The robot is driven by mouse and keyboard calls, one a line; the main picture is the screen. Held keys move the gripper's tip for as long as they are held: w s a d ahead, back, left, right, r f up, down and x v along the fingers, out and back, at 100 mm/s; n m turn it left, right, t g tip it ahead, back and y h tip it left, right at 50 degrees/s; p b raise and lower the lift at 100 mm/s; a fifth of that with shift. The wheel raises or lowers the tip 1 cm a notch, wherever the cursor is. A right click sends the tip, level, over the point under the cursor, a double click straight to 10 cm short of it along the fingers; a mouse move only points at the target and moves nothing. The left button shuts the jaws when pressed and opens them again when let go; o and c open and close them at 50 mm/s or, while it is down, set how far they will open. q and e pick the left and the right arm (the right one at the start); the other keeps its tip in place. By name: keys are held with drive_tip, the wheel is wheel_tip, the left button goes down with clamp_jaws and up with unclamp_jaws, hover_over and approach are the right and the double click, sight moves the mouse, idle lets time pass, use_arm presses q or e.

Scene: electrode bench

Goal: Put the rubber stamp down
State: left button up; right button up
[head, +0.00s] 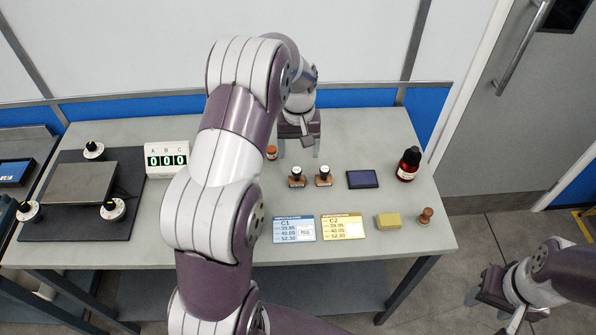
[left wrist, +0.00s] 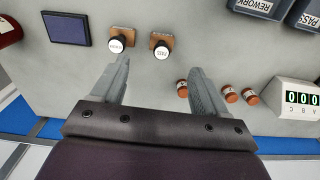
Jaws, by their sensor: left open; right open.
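Two rubber stamps with black handles and wooden bases stand upright side by side on the bench: the left one (head: 297,178) and the right one (head: 323,178). They also show in the left wrist view, one (left wrist: 121,41) near the left fingertip and one (left wrist: 161,46) just beyond the finger gap. Their white top labels are too small to read surely. My left gripper (head: 300,150) is open and empty behind the stamps, its fingers apart from both. My right gripper (head: 490,305) is open and empty, off the bench's right front.
A dark ink pad (head: 362,179), red bottle (head: 409,164), cards C1 (head: 294,229) and C2 (head: 342,227), yellow block (head: 388,221) and wooden knob (head: 426,215) are nearby. Small orange jars (left wrist: 231,95) stand near the left fingers. REWORK (left wrist: 257,7) and PASS containers lie farther off.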

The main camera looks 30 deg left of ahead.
use_arm(q)
drive_tip(key=s+d+r+m, duration=0.2)
drive_tip(key=s+d, duration=0.3)
drive_tip(key=s, duration=0.4)
drive_tip(key=s+d+r+m+t, duration=0.1)
drive_tip(key=s+d+m, duration=0.3)
drive_tip(key=s, duration=0.6)
drive_tip(key=shift+d+r, duration=0.35)
drive_tip(key=shift+d, duration=0.7)
